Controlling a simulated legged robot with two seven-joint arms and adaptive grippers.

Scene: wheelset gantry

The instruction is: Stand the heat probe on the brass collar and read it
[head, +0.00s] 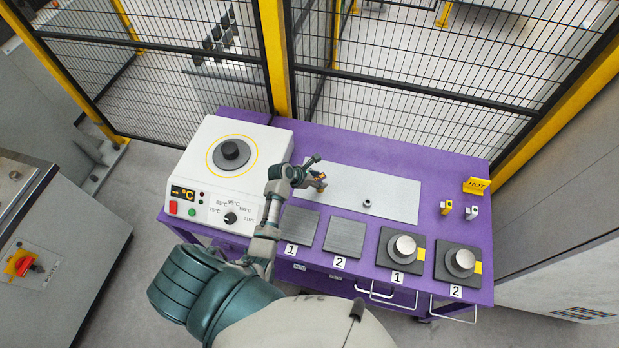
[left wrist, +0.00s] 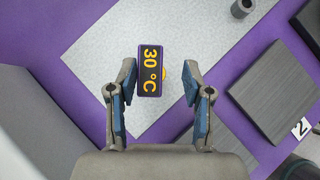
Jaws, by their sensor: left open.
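The heat probe (left wrist: 150,68) is a small dark purple block whose display reads 30 °C in the left wrist view. It is above or on the light grey mat; I cannot tell which. My left gripper (head: 314,173) is open over the left end of the mat. In the left wrist view its fingertips (left wrist: 157,78) are on either side of the probe, with gaps showing. A rounded yellow edge (left wrist: 164,73) peeks out beside the probe; I cannot tell whether it is the brass collar. In the head view my gripper mostly hides the probe. My right gripper is not in view.
A grey ring (head: 367,203) is on the mat (head: 398,192). A white heater (head: 196,190) with a dark round hub stands left. Numbered dark plates (head: 345,236) and pads with metal cylinders (head: 403,246) line the front. A HOT sign (head: 477,186) stands right; mesh fencing rises behind.

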